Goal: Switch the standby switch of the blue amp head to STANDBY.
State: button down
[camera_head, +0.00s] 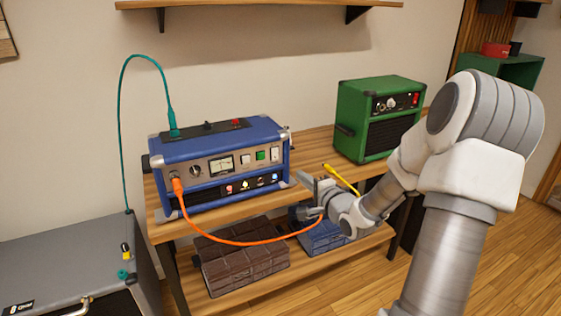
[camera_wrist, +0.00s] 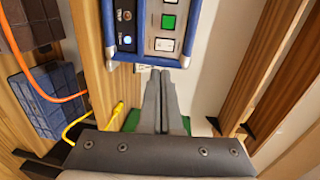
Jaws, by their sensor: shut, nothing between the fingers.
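The blue amp head (camera_head: 163,192) stands on the wooden shelf unit's top, front panel facing me. At the right of its silver panel are a green-lit switch (camera_head: 261,155) and a white rocker switch (camera_head: 275,154). In the wrist view the green switch (camera_wrist: 168,22) and white switch (camera_wrist: 164,44) show near the amp's end. Labels are too small to read, so I cannot tell which is standby. My gripper (camera_head: 303,182) is right of and below the panel; its fingers (camera_wrist: 161,73) are shut and empty, tips near the amp's edge, apparently apart from the switches.
A green amp (camera_head: 364,120) stands to the right on the same top. An orange cable (camera_head: 243,242) runs from the blue amp past my gripper; a yellow cable (camera_head: 342,179) lies close behind it. Brown (camera_head: 240,262) and blue (camera_head: 325,238) blocks sit on the lower shelf.

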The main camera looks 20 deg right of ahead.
jog(key=b, duration=0.4)
send_near(276, 156)
jog(key=w, duration=0.2)
jog(key=w+f, duration=0.1)
jog(key=w, duration=0.2)
jog(key=shift+a, duration=0.1)
jog(key=shift+w, duration=0.85)
jog(key=shift+w, duration=0.1)
